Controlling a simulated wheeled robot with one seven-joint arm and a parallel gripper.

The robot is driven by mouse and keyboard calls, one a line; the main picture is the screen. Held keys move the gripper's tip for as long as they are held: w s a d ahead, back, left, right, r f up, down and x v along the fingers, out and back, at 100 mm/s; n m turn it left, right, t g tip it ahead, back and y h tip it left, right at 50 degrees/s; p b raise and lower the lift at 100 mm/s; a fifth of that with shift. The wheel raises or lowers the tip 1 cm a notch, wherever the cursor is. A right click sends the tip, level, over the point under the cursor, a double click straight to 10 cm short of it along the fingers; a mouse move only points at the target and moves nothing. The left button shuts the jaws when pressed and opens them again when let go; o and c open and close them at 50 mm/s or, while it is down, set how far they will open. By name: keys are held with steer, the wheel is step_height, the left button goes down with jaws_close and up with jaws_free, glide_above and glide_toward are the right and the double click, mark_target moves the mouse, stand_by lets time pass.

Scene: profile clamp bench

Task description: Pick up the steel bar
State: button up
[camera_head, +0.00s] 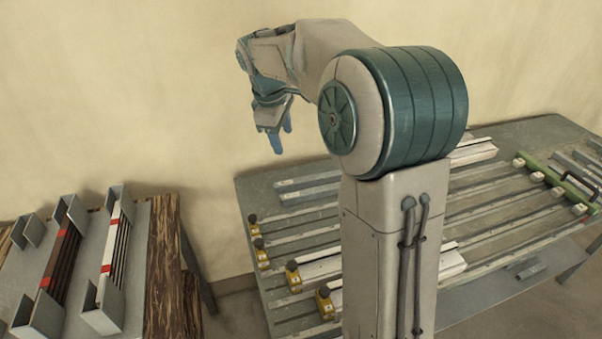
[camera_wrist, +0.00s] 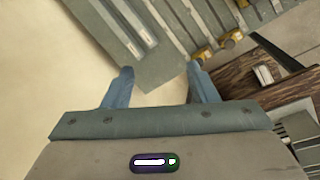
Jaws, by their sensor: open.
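Two short grey metal bars (camera_head: 308,186) lie side by side at the back left of the clamp bench (camera_head: 262,290). They also show in the wrist view (camera_wrist: 131,22), ahead of the fingers. I cannot tell which bar is the steel bar, as other metal lengths lie on the bench and in the racks at left. My gripper (camera_head: 276,135) is held in the air above the bench's back left corner, apart from the bars. In the wrist view its two blue fingers (camera_wrist: 159,72) are spread with nothing between them. My arm hides the middle of the bench.
Long rails with yellow clamps (camera_head: 293,275) at their left ends cross the bench. A green beam (camera_head: 560,180) stands at right. A separate left table (camera_head: 163,250) carries grey racks (camera_head: 105,310) with red-banded lengths. A gap divides both tables. A plain wall stands behind.

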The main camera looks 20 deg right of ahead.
steer(key=w+d+f+n, duration=0.4)
steer(key=w+f, duration=0.3)
steer(key=w, duration=0.5)
steer(key=n+g, duration=0.2)
steer(key=n, duration=0.1)
glide_above(309, 178)
steer(key=shift+y, duration=0.3)
steer(key=f, duration=1.9)
steer(key=shift+s+a+f, duration=0.2)
steer(key=shift+s+a, duration=0.1)
steer(key=shift+s, duration=0.05)
steer(key=f, duration=0.2)
steer(key=f+p, duration=0.1)
steer(key=f, duration=0.1)
steer(key=shift+w+d, duration=0.2)
steer(key=shift+w, duration=0.2)
steer(key=shift+d+f+p, duration=0.1)
steer(key=shift+f+p, duration=0.25)
steer(key=shift+f, duration=0.3)
jaws_close()
